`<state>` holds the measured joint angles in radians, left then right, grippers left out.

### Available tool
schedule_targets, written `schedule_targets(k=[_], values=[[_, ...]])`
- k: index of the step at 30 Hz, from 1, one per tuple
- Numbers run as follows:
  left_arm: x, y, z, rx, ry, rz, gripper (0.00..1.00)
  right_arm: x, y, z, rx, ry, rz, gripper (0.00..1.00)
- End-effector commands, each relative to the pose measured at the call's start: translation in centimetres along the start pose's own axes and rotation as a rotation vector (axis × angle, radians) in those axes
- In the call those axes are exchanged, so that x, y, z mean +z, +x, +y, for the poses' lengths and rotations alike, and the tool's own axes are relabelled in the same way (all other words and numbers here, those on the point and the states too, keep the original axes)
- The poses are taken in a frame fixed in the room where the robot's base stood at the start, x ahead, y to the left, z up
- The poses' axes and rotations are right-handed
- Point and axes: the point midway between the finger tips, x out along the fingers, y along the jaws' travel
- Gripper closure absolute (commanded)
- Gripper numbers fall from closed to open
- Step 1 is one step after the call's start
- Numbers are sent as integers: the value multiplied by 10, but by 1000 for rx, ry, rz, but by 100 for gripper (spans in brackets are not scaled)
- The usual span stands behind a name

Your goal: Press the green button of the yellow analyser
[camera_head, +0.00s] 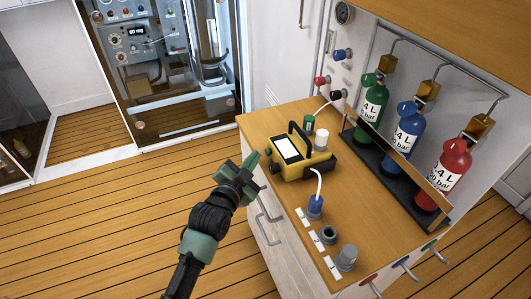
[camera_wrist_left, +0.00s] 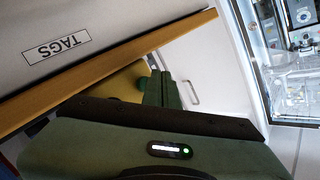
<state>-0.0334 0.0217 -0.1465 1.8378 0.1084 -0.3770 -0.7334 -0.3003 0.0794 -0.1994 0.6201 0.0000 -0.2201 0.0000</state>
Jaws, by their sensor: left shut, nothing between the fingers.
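The yellow analyser (camera_head: 286,172) stands on the wooden counter, with a white screen and a dark carrying handle on top. My left gripper (camera_head: 254,158) is shut and empty at the analyser's left end, off the counter's left edge. I cannot tell in the head view whether it touches the analyser. In the left wrist view, the shut fingers (camera_wrist_left: 162,90) are beside a yellow surface (camera_wrist_left: 118,87), apparently the analyser. My right gripper is not in view.
Green (camera_head: 372,100), blue (camera_head: 408,130) and red (camera_head: 454,165) bottles stand in a dark rack behind the analyser. Hose fittings, including a blue one (camera_head: 315,205), stand on the counter (camera_head: 290,225). The floor left of the drawers is clear.

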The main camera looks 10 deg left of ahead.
Motion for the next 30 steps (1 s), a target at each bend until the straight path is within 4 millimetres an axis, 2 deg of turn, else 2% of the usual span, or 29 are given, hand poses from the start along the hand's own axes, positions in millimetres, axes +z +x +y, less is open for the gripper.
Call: schedule_targets(k=[30], values=[[-5,7,5,0,0,0,100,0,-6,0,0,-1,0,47]])
